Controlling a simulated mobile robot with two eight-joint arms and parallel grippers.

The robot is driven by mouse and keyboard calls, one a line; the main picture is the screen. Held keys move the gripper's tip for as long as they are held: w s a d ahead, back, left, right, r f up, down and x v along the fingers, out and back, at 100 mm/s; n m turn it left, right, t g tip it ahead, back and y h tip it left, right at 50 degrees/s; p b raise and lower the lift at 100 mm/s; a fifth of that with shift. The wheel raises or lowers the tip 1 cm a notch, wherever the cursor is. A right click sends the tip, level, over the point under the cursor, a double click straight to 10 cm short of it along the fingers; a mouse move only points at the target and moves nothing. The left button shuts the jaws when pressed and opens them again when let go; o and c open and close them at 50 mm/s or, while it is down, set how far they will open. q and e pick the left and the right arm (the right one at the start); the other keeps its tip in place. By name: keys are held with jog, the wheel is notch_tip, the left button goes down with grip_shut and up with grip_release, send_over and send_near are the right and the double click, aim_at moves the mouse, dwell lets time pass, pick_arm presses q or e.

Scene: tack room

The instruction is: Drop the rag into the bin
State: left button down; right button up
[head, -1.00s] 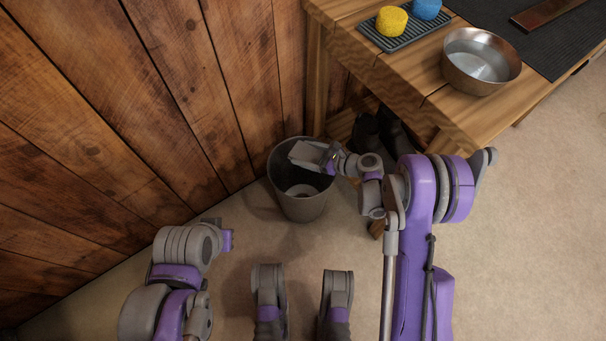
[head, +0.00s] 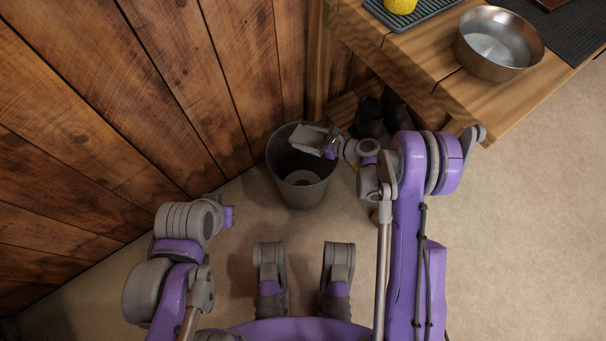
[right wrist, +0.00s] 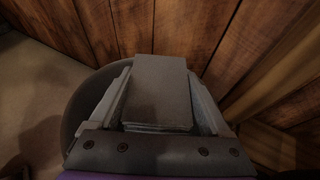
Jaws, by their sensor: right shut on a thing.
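The rag is a grey folded pad (head: 307,136), held in my right gripper (head: 311,140) over the mouth of the dark grey bin (head: 303,192). In the right wrist view the rag (right wrist: 160,88) sits in layers between the two fingers of my right gripper (right wrist: 160,98), which is shut on it. Part of the bin's rim (right wrist: 76,103) shows below and to the left of the fingers. The bin stands upright on the floor against the wooden wall.
A wooden bench (head: 425,65) stands right of the bin and bears a metal bowl (head: 499,45), a yellow sponge (head: 400,5) on a dark ribbed tray (head: 420,19), and a dark mat (head: 572,35). Dark boots (head: 378,116) stand under it. The floor at right is clear.

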jog(key=o, duration=1.2)
jog(key=shift+c, duration=0.2)
jog(key=p+v, duration=0.2)
jog(key=v, duration=0.5)
jog(key=shift+d, duration=0.25)
jog(key=shift+s, duration=0.1)
